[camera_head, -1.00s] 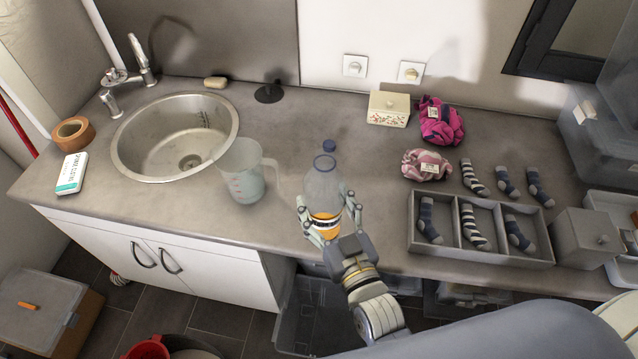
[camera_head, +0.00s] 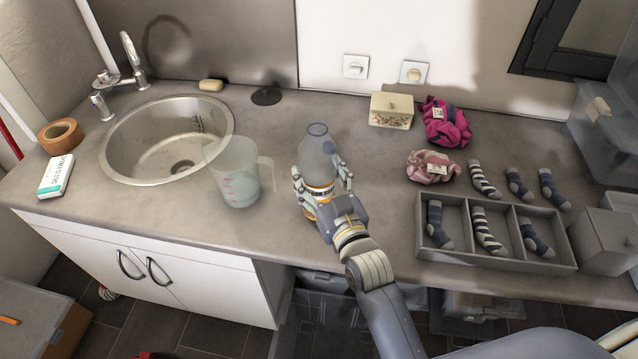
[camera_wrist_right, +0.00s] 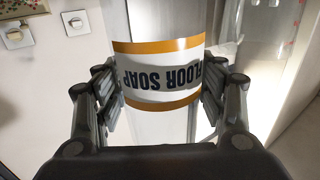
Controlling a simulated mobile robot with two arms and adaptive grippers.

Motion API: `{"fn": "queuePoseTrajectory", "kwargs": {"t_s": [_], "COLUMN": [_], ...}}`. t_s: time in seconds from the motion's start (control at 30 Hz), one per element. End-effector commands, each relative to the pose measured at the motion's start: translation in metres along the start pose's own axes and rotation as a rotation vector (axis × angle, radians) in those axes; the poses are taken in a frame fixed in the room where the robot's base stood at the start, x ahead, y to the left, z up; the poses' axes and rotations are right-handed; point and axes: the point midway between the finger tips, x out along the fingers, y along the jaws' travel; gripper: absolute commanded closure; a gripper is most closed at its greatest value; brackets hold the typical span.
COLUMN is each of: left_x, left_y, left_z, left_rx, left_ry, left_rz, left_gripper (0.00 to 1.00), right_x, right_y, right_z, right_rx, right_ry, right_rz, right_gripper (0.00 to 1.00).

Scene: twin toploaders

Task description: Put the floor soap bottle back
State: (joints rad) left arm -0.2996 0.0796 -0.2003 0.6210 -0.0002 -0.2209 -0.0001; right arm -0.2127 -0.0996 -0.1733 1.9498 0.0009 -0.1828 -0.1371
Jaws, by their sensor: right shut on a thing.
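The floor soap bottle (camera_head: 317,160) is clear, with an open ring at its top and an orange and white label. My right gripper (camera_head: 322,188) is shut around it at the label. In the right wrist view the "FLOOR SOAP" label (camera_wrist_right: 158,75) sits between the two fingers (camera_wrist_right: 160,105), upside down in that picture. The bottle looks nearly upright over the counter; I cannot tell whether its base touches. My left gripper is not in view.
A measuring jug (camera_head: 236,180) with some liquid stands close left of the bottle. The sink (camera_head: 125,165) is further left. A sock organiser (camera_head: 455,262), pink cloths (camera_head: 445,122) and a small box (camera_head: 391,110) are right. The counter (camera_head: 375,215) is clear just right of my gripper.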

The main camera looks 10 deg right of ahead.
Motion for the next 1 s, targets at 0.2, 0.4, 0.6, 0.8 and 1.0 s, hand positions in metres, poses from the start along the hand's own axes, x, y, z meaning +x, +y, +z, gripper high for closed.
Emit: {"fn": "queuePoseTrajectory", "kwargs": {"t_s": [0.2,0.4,0.6,0.8,1.0], "left_x": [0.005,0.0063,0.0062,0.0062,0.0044], "left_y": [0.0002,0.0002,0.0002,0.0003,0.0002], "left_z": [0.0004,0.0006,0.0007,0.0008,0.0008], "left_rx": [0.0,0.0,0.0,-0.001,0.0], "left_ry": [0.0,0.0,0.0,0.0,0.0], "left_rz": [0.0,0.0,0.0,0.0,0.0], "left_gripper": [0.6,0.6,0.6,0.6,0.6], "right_x": [0.0,-0.0001,-0.0003,-0.0003,-0.001], "right_y": [0.0,-0.0001,-0.0001,0.0,0.0], "right_z": [0.0029,0.0057,0.007,0.0071,0.0028], "right_rx": [0.001,0.001,0.0,0.0,0.001], "right_ry": [0.003,0.003,0.001,0.001,0.001], "right_rz": [0.0,0.0,0.0,0.0,0.0], "right_gripper": [0.87,0.87,0.15,0.15,0.15]}}
